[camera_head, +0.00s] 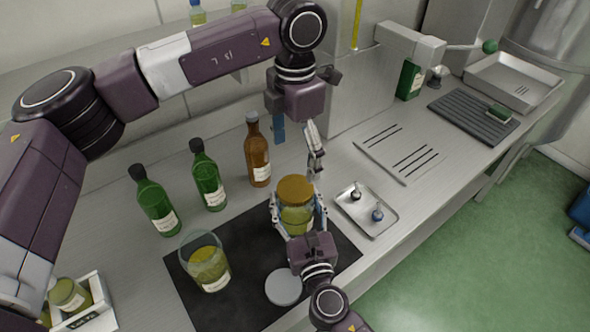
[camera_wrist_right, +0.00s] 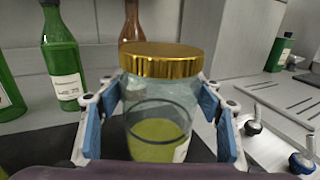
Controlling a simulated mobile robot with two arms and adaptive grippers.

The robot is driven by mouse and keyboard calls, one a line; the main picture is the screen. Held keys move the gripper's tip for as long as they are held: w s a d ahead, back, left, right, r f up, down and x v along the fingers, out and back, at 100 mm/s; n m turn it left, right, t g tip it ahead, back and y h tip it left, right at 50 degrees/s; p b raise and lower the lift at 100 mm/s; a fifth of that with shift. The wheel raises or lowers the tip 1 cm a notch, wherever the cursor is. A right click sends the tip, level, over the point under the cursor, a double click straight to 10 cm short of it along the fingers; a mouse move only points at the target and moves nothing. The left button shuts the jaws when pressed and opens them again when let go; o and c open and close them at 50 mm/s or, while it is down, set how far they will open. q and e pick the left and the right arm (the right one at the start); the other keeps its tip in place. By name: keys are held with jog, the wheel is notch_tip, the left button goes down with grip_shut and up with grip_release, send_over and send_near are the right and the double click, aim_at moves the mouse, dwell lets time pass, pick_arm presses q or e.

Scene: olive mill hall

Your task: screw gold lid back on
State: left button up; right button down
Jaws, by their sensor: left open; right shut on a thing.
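The gold lid (camera_head: 295,189) sits on top of a glass jar (camera_head: 296,217) with yellow-green contents and a pale label. In the right wrist view the gold lid (camera_wrist_right: 161,60) looks level on the jar (camera_wrist_right: 190,92); I cannot tell whether its thread is engaged. My right gripper (camera_head: 298,212) is shut around the jar's body, one finger on each side, below the lid. The jar stands upright over the dark mat. My left gripper (camera_head: 297,141) is open and empty, above and behind the lid, apart from it. Its fingers point down.
An open glass jar (camera_head: 205,264) and a grey disc (camera_head: 283,287) are on the dark mat (camera_head: 240,310). A brown bottle (camera_head: 258,155) and green bottles (camera_head: 208,178) stand behind. A small metal tray (camera_head: 367,212) with two stoppers lies right of the jar.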

pick_arm(q)
notch_tip(320, 180, up, 3)
jog(key=shift+f, duration=0.15)
pick_arm(e)
jog(key=c, duration=0.5)
grip_release()
jog(key=v, duration=1.2)
jog(key=shift+f, duration=0.1)
